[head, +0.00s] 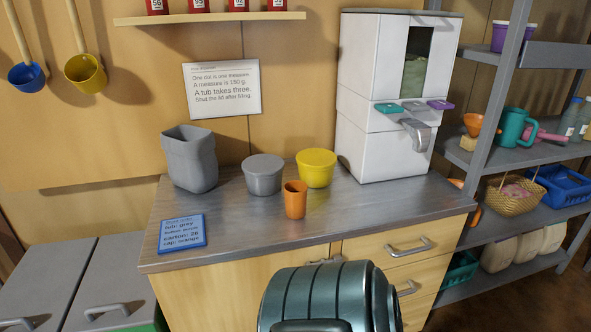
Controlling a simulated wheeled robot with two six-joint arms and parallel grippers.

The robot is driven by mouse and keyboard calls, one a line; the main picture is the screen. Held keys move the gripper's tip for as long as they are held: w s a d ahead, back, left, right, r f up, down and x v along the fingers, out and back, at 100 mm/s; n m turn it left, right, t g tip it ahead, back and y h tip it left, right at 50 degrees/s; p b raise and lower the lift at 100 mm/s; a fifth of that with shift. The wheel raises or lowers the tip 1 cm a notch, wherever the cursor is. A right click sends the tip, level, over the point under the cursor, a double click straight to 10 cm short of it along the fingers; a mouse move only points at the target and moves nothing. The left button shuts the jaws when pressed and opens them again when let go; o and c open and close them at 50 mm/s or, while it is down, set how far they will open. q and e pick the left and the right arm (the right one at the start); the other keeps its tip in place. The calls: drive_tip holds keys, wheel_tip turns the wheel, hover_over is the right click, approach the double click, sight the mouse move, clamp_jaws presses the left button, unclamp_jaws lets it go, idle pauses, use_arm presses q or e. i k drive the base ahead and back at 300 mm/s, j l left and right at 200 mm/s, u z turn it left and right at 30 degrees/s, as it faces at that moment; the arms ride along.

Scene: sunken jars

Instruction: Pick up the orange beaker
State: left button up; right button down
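The orange beaker (295,200) stands upright on the grey counter top (350,214), near its front edge. It is in front of a grey lidded tub (263,176) and a yellow lidded tub (316,168). Nothing covers the beaker in the head view. Neither of my grippers shows in this view.
A grey open bag (190,160) and a blue note card (182,233) are on the counter's left part. A white dispenser (394,95) stands at the back right. Counter right of the beaker is clear. A shelf rack (486,100) stands at the right.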

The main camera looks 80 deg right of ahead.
sight(296, 191)
drive_tip(key=z, duration=2.5)
drive_tip(key=i+l+u, duration=0.1)
drive_tip(key=l, duration=0.15)
